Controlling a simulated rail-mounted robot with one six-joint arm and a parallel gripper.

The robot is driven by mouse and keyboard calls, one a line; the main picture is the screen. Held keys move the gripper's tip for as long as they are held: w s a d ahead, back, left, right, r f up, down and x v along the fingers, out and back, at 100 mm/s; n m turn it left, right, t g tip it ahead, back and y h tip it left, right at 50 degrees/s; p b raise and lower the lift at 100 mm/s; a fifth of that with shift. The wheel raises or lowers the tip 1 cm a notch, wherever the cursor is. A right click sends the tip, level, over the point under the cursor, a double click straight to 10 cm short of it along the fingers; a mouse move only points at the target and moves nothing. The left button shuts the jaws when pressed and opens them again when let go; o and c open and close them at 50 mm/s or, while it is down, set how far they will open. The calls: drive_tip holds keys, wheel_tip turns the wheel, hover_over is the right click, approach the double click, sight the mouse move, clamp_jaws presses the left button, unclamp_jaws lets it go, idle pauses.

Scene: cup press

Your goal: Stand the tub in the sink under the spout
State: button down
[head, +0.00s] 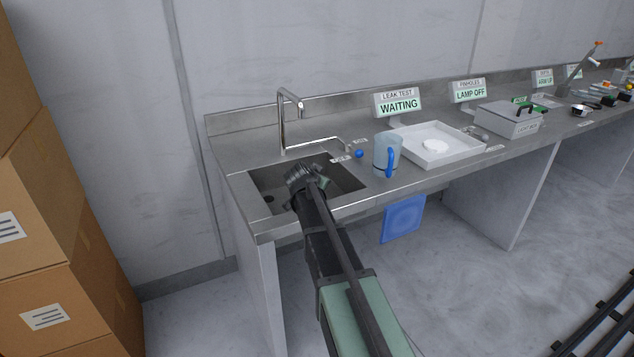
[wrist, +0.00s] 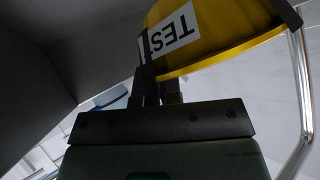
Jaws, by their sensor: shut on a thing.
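In the wrist view the gripper is shut on the yellow tub (wrist: 225,28), which has a white label reading "TES". The rest of the label is cut off or hidden. The tub does not show clearly in the head view, where my gripper and arm cover that spot. A chrome pipe (wrist: 302,90) shows at the right of the wrist view. I cannot tell whether the tub touches the sink floor.
A blue knob (head: 359,154) sits right of the sink, by a clear jug with a blue handle (head: 387,155). A blue panel (head: 403,218) hangs below the counter edge. Boxes (head: 45,230) stand left.

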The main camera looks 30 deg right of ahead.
drive_tip(key=shift+f, duration=0.25)
drive_tip(key=c, duration=1.3)
unclamp_jaws()
drive_tip(key=shift+r, duration=0.2)
drive_tip(key=r+p+v, duration=0.1)
drive_tip(key=p+v, duration=0.7)
drive_tip(key=v, duration=0.5)
drive_tip(key=s+a+f+n+g+y, duration=0.4)
drive_tip(key=s+a+n, duration=0.2)
drive_tip(key=s+a, duration=0.2)
drive_tip(key=s+a+f+n+g+y, duration=0.4)
drive_tip(key=s+a+n, duration=0.3)
drive_tip(key=s, duration=0.6)
drive_tip(key=shift+s+a, duration=0.3)
drive_tip(key=shift+a, duration=0.5)
